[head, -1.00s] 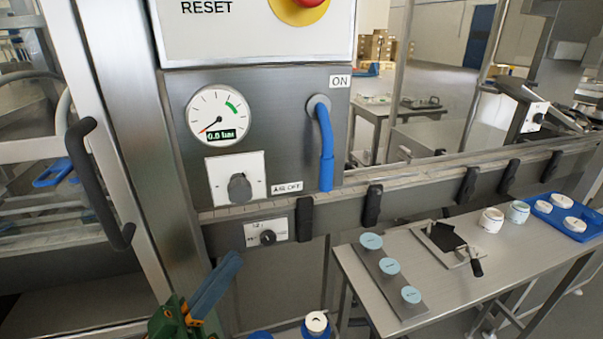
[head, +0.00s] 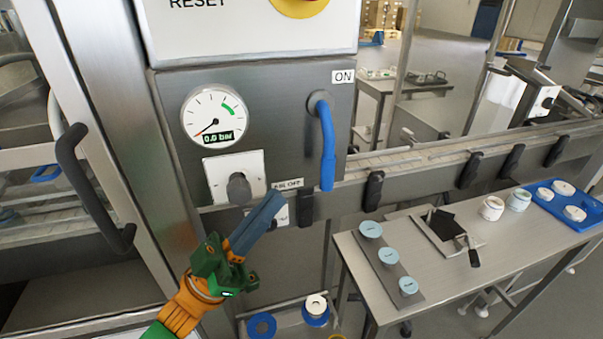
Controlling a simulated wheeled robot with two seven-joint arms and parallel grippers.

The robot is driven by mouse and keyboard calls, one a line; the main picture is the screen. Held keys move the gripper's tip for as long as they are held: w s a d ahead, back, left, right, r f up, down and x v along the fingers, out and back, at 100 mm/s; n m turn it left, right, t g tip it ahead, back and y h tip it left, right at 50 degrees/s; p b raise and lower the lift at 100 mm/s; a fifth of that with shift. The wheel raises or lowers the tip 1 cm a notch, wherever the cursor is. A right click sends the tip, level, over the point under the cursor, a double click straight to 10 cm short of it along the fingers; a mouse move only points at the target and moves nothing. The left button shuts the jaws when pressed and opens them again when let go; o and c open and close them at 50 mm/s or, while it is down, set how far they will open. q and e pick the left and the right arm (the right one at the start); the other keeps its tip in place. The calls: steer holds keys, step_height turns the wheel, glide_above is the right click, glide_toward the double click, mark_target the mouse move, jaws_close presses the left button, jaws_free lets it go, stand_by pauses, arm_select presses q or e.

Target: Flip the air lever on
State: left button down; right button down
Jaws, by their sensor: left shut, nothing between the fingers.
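The air lever (head: 326,150) is a blue handle on a grey pivot on the steel panel. It hangs down, its tip near the AIR OFF label (head: 288,184); the ON label (head: 343,77) is above at the pivot's right. The round gauge (head: 214,119) reads 0.0 bar. My left gripper (head: 272,205) is green and orange with blue fingers. It is shut and empty, pointing up and right, below and left of the lever's tip and apart from it in the picture. It partly covers the AIR OFF label. My right gripper is not in view.
A grey knob (head: 238,187) on a white plate sits left of the lever. Black clamps (head: 373,191) line the rail below. A steel table (head: 440,275) with lids and jars stands at right. A black door handle (head: 85,185) is at left.

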mark_target(322, 159)
arm_select(q)
steer(key=w+d, duration=0.1)
steer(key=w+d+r+p, duration=0.1)
steer(key=d, duration=0.1)
steer(key=shift+d+r, duration=0.2)
steer(key=shift+d, duration=0.1)
steer(key=shift+w+d+f, duration=0.15)
steer(key=shift+w+d, duration=0.15)
steer(key=shift+d, duration=0.2)
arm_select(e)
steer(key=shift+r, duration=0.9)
